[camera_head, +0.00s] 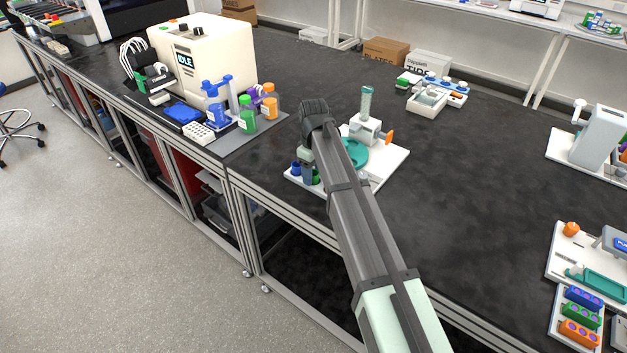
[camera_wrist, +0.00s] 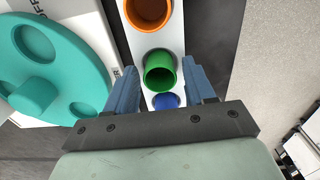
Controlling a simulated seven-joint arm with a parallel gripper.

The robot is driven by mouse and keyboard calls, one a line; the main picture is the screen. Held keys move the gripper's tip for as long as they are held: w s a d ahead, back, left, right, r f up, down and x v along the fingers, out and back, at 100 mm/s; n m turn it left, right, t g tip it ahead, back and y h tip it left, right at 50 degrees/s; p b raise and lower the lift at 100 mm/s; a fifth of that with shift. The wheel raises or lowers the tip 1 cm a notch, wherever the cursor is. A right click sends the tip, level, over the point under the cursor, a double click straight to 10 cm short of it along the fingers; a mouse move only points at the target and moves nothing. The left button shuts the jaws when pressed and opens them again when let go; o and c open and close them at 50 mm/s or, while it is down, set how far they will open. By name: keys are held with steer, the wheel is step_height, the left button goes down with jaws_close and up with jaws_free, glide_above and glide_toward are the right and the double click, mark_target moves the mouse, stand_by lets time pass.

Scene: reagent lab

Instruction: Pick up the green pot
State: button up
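The green pot (camera_wrist: 160,77) stands in a white holder strip (camera_wrist: 180,30), between an orange pot (camera_wrist: 148,10) and a blue pot (camera_wrist: 166,100). Its open top faces my wrist camera. My gripper (camera_wrist: 160,68) is open above the strip, with one blue-grey finger on each side of the green pot. A gap shows between each finger and the pot, and nothing is held. In the head view, the green pot (camera_head: 316,178) is partly hidden by my gripper (camera_head: 308,180), which points down at the board's front left. The blue pot (camera_head: 296,168) shows beside it.
A teal disc (camera_wrist: 60,60) with round recesses lies close left of the holder in the wrist view. In the head view, a stand with a clear green-tinted tube (camera_head: 366,103) rises behind my arm.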

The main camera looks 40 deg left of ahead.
steer(key=c, duration=0.9)
steer(key=shift+r, duration=0.1)
